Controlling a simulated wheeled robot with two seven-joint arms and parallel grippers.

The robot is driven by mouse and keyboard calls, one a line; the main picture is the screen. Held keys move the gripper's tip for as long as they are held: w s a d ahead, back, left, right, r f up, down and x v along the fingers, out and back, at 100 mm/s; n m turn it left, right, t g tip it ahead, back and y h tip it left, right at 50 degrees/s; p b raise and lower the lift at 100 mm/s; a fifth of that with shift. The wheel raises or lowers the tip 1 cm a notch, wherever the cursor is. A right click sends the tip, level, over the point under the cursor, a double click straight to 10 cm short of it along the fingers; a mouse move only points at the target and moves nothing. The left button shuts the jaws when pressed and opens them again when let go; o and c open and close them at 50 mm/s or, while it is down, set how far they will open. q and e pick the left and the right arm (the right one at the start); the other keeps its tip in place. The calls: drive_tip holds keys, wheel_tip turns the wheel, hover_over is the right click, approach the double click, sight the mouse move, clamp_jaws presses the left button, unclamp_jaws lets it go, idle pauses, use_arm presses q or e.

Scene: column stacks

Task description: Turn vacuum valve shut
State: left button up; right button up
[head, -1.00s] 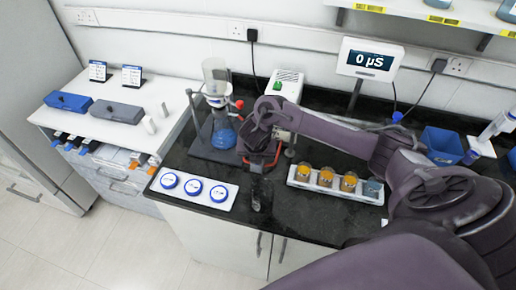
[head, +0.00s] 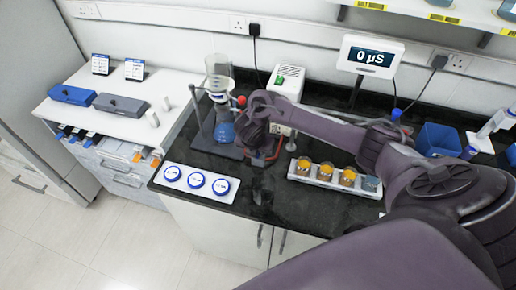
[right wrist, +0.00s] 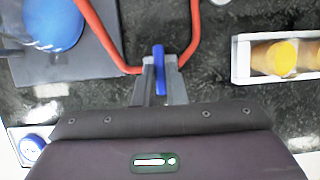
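The blue valve handle (right wrist: 159,66) shows in the right wrist view, on the line of red tubing (right wrist: 192,35). It points up the picture, roughly crosswise to the tubing ends beside it. My right gripper (right wrist: 160,78) has one grey finger on each side of the handle, with almost no gap, and looks shut on it. In the head view my right wrist hides the valve and the fingers; a bit of red tubing (head: 276,151) shows beside it. The flask with blue liquid (head: 225,132) stands just left of my wrist. My left gripper is not in view.
A strip with blue-ringed discs (head: 197,183) lies at the counter's front left. A white box with a green switch (head: 287,82) and a display reading 0 µS (head: 369,56) stand behind.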

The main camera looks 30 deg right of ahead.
drive_tip(key=o, duration=0.5)
drive_tip(key=shift+r, duration=0.1)
drive_tip(key=shift+c, duration=0.2)
drive_tip(key=shift+r, duration=0.1)
